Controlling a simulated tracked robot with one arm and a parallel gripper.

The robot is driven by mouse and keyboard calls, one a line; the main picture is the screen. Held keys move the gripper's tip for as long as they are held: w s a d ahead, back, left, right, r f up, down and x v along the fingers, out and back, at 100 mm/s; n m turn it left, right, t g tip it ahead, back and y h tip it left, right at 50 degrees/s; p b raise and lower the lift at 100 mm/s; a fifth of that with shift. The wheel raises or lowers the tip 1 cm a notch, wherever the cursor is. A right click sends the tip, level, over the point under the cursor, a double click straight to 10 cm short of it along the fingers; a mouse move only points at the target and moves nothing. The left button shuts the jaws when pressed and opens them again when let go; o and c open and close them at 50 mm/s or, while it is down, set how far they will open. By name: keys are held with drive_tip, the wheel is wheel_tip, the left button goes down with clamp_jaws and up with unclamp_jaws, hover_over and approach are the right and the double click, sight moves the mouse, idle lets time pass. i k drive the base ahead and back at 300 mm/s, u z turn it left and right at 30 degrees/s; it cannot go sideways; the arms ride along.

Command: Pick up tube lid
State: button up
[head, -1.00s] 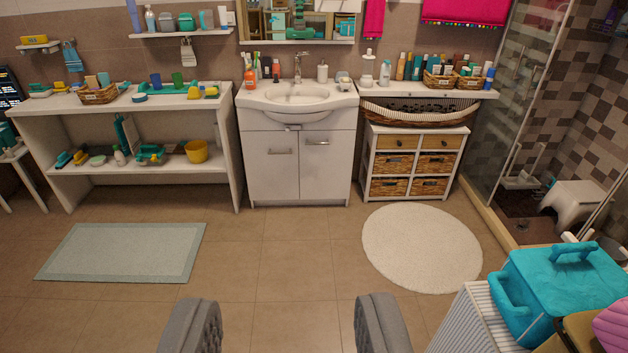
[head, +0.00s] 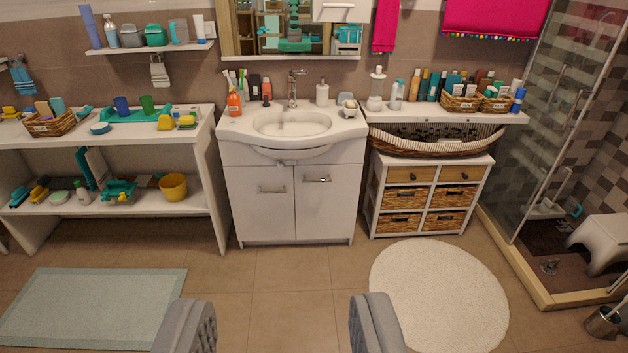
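My gripper (head: 279,325) shows as two grey padded fingers at the bottom of the head view. They are wide apart with only floor between them, so it is open and empty, well away from the furniture. I cannot make out a tube lid for certain. Several upright tubes and bottles (head: 440,86) stand at the back of the right counter (head: 395,115), too small to tell their lids apart. Another tube-like item (head: 198,28) stands on the wall shelf (head: 140,48). The wicker drawers (head: 403,198) are in a white cabinet under the right counter.
A white sink cabinet (head: 260,205) stands ahead in the middle. An open shelf unit (head: 212,190) is at the left. A round white rug (head: 435,295) and a pale green mat (head: 95,305) lie on clear floor. A glass shower (head: 535,110) is at the right.

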sight(378, 75)
drive_tip(key=u, duration=0.05)
drive_tip(key=i, duration=3.25)
drive_tip(key=z, duration=2.25)
drive_tip(key=i, duration=2.55)
drive_tip(key=u, duration=0.4)
